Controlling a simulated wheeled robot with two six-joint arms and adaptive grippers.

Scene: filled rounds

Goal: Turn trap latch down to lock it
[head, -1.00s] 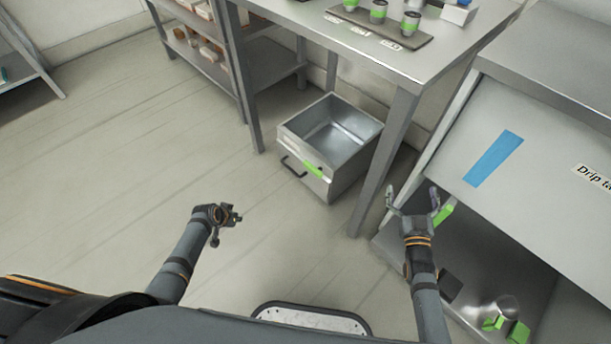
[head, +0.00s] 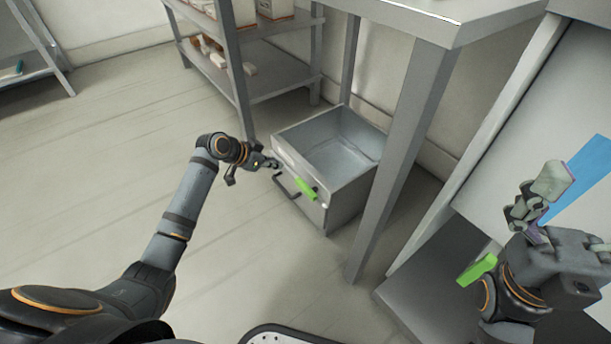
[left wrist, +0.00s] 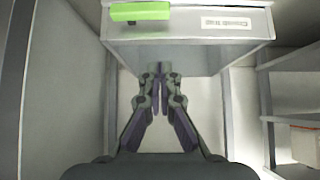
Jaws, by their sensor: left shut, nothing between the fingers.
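The trap is an open-topped metal drawer box (head: 345,208) below the steel table. In the left wrist view the latch (left wrist: 140,11) lies level at the top, left of a blurred white label (left wrist: 226,22). My left gripper (head: 272,164) is shut and empty near the box's front, left of the latch and apart from it. In its own view its fingertips (left wrist: 158,68) are together below the latch. My right gripper (head: 540,190) is at the right; its fingers overlap.
A table leg (head: 400,160) stands just right of the box. A shelf unit (head: 270,80) with goods is behind left. A steel cabinet with a blue strip (head: 585,165) and a green block (head: 477,269) is at right. The floor at left is clear.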

